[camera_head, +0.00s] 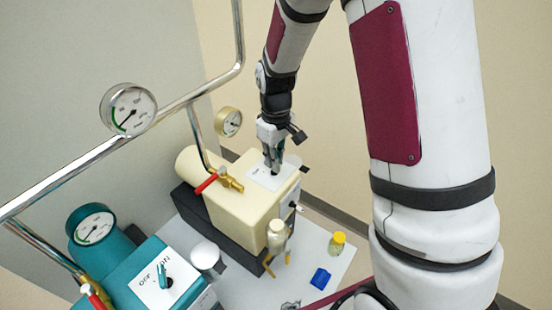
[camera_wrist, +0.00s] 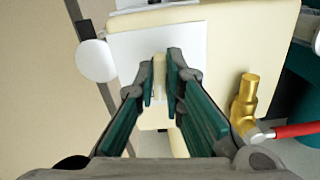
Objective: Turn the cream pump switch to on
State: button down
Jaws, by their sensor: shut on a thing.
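The cream pump (camera_head: 240,203) stands on a dark base, with a white switch plate (camera_head: 262,180) on its top. My gripper (camera_head: 272,166) points down at this plate. In the wrist view, my gripper's two fingers (camera_wrist: 160,75) are shut on a thin cream switch lever (camera_wrist: 159,70) between their tips. The white plate (camera_wrist: 125,58) lies behind the fingers there. The fingers cover most of the switch in the head view, and I cannot read its on and off marks or tell its position.
A red-handled brass valve (camera_head: 228,182) sits beside the plate and shows in the wrist view (camera_wrist: 246,100). A teal pump (camera_head: 150,275) stands at the lower left. A yellow-capped bottle (camera_head: 337,243) and a blue object (camera_head: 320,278) lie on the bench. A metal pipe (camera_head: 100,150) crosses the left.

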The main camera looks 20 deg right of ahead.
jog(key=shift+a+m, duration=0.1)
jog(key=shift+m, duration=2.1)
jog(key=c, duration=1.7)
grip_release()
jog(key=shift+r, duration=6)
